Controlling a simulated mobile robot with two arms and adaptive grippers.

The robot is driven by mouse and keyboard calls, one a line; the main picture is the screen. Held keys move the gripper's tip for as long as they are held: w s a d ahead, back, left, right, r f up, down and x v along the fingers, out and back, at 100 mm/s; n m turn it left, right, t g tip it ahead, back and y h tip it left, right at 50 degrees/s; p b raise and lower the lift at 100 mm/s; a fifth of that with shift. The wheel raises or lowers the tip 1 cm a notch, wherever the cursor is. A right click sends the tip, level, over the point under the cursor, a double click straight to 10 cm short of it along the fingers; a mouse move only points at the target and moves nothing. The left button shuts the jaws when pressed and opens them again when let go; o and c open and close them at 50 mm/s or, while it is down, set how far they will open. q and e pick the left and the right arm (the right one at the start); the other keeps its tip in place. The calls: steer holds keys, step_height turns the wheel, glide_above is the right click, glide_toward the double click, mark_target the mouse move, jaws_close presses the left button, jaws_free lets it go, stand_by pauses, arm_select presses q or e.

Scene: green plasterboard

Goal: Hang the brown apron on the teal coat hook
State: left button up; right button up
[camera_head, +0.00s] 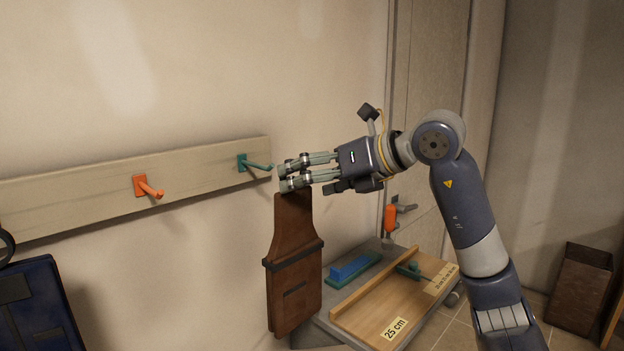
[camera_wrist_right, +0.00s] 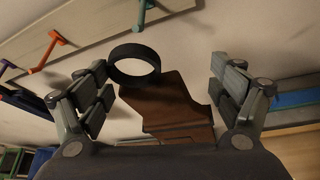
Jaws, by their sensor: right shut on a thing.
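The brown apron (camera_head: 293,262) hangs down below my right gripper (camera_head: 284,176), clear of the floor. It has a dark band across its middle. My right gripper is shut on the apron at its top. In the right wrist view, the apron's black loop (camera_wrist_right: 134,79) and brown body (camera_wrist_right: 172,108) show between the fingers (camera_wrist_right: 162,75). The teal coat hook (camera_head: 250,163) sticks out from the wooden rail, just left of the fingertips; it also shows in the right wrist view (camera_wrist_right: 143,14). The loop appears apart from the hook. My left gripper is out of view.
The wooden rail (camera_head: 70,198) also carries an orange hook (camera_head: 147,187). A dark blue bag-like item (camera_head: 40,305) hangs at the far left. Below right stands a bench with a wooden board (camera_head: 385,305), a blue block (camera_head: 350,268) and tools. A brown bin (camera_head: 580,285) stands far right.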

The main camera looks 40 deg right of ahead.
mark_target(305, 172)
steer(key=shift+w+r, duration=0.1)
steer(key=shift+w+a+p, duration=0.1)
steer(key=shift+w+p, duration=0.55)
steer(key=shift+w, duration=0.3)
steer(key=shift+w+r, duration=0.1)
steer(key=shift+w, duration=0.25)
stand_by(0.4)
steer(key=shift+w+a+p, duration=0.1)
steer(key=shift+w+p, duration=0.05)
steer(key=shift+p, duration=0.25)
steer(key=shift+w+a+p, duration=0.2)
steer(key=shift+w+p, duration=1.65)
steer(key=shift+w, duration=0.8)
steer(key=shift+f, duration=0.2)
